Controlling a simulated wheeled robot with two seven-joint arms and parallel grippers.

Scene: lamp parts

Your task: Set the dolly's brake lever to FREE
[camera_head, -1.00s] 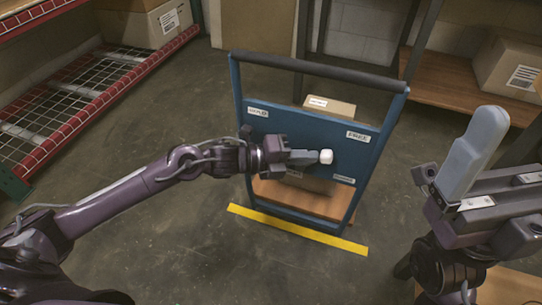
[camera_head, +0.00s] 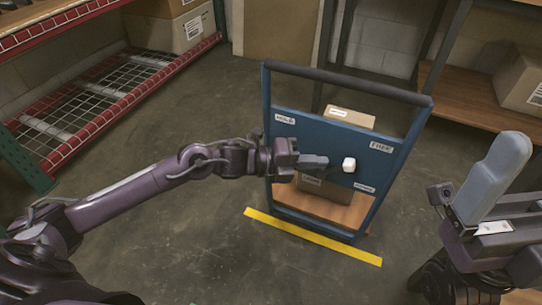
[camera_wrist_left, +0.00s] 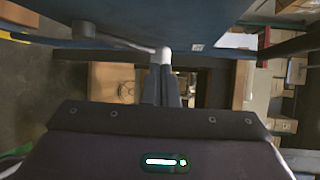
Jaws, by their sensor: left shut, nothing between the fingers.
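The dolly (camera_head: 393,165) is a blue upright frame with a dark top bar and a blue panel. The panel has a FREE label (camera_head: 381,147) at upper right, another at lower right (camera_head: 364,188), and one at upper left (camera_head: 285,119). The brake lever's white knob (camera_head: 349,164) lies below and left of FREE; its grey arm (camera_wrist_left: 118,39) shows in the left wrist view. My left gripper (camera_head: 325,162) is shut and empty, its tips close beside the knob; contact is unclear. My right gripper (camera_head: 490,180) is at the right, apart from the dolly; its jaw opening is unclear.
A cardboard box (camera_head: 349,117) stands behind the panel, and another (camera_head: 325,186) sits on the dolly's wooden deck (camera_head: 318,208). A yellow floor stripe (camera_head: 312,237) runs in front. Red wire racking (camera_head: 75,120) stands left, wooden shelving (camera_head: 462,95) right.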

